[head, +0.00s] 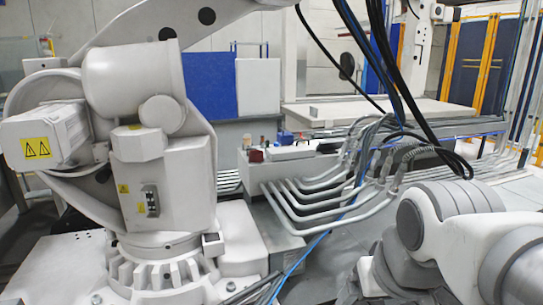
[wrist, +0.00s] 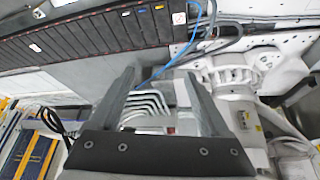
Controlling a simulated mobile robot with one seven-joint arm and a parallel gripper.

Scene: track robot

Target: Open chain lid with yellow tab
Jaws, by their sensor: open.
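A long dark cable chain (wrist: 80,37) with segmented lids runs across the upper left of the wrist view. Near its right end a small yellow tab (wrist: 159,7) sits on one lid, beside a blue tab (wrist: 142,10). The lids look closed, but this is too small to be sure. My gripper (wrist: 160,76) is open, with nothing between its two grey fingers. The chain lies beyond the fingertips, above them in the picture, and does not touch them. I cannot make out the yellow tab in the head view, where my gripper does not show.
A large white industrial robot (head: 155,150) stands at the left of the head view; its base also shows in the wrist view (wrist: 235,85). Bent grey conduits (head: 315,200) and hanging black cables (head: 400,100) fill the middle. A blue cable (wrist: 180,55) runs near the chain's right end.

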